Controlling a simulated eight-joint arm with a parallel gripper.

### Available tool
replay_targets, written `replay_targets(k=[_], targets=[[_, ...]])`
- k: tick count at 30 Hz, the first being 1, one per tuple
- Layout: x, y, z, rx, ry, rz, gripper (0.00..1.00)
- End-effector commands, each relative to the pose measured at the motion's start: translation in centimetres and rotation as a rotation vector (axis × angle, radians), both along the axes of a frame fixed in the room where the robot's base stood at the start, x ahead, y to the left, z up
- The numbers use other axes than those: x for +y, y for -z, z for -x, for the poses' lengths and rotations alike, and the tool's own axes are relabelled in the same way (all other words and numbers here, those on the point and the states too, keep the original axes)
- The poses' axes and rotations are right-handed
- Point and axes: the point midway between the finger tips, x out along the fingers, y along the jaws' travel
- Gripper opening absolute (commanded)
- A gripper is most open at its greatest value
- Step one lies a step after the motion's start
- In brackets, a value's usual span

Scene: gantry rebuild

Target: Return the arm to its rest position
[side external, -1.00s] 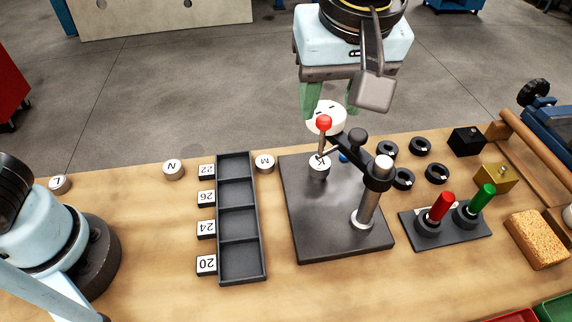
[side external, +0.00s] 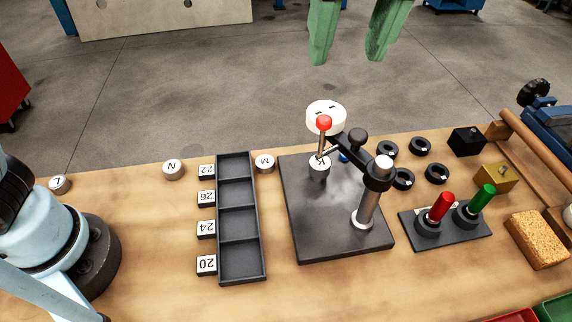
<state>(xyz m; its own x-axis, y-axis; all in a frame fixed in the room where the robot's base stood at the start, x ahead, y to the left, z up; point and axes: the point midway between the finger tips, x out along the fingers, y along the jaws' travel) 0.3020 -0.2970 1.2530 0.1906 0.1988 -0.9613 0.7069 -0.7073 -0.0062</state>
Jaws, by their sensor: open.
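My gripper (side external: 350,38) shows at the top of the side external view. Its two green fingers are spread apart with nothing between them. It hangs well above the bench, clear of the dial gauge (side external: 326,113) with its white face and red tip. The gauge is held by a post stand (side external: 368,205) on a dark plate (side external: 320,230). The gripper's body is cut off by the top edge of the picture.
A black tray (side external: 239,225) with empty compartments lies left of the plate, beside numbered tags (side external: 206,229). White-topped discs marked N (side external: 173,169), M (side external: 265,164) and L (side external: 60,184) stand on the bench.

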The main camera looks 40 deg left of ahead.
Motion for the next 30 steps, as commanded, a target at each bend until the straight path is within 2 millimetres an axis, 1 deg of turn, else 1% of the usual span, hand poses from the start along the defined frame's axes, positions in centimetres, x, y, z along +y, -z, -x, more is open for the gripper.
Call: replay_targets(k=[5, 8, 11, 13, 15, 17, 18, 23, 24, 27, 30], targets=[[0.5, 0.1, -0.3, 0.001, 0.009, 0.005, 0.48], [2.1, 0.5, -1.2, 0.006, 0.047, 0.021, 0.48], [5.0, 1.3, -2.4, 0.006, 0.120, 0.049, 0.48], [7.5, 2.2, -3.2, -0.002, 0.183, 0.070, 0.48], [10.1, 3.3, -3.7, -0.018, 0.249, 0.086, 0.48], [12.2, 4.3, -3.9, -0.037, 0.304, 0.096, 0.48], [13.7, 5.0, -4.0, -0.052, 0.341, 0.099, 0.48], [19.2, 8.4, -3.4, -0.127, 0.481, 0.089, 0.48], [20.5, 9.3, -3.1, -0.149, 0.514, 0.078, 0.48], [23.6, 11.8, -2.1, -0.204, 0.593, 0.041, 0.48], [26.1, 14.3, -0.9, -0.255, 0.663, -0.009, 0.48]])
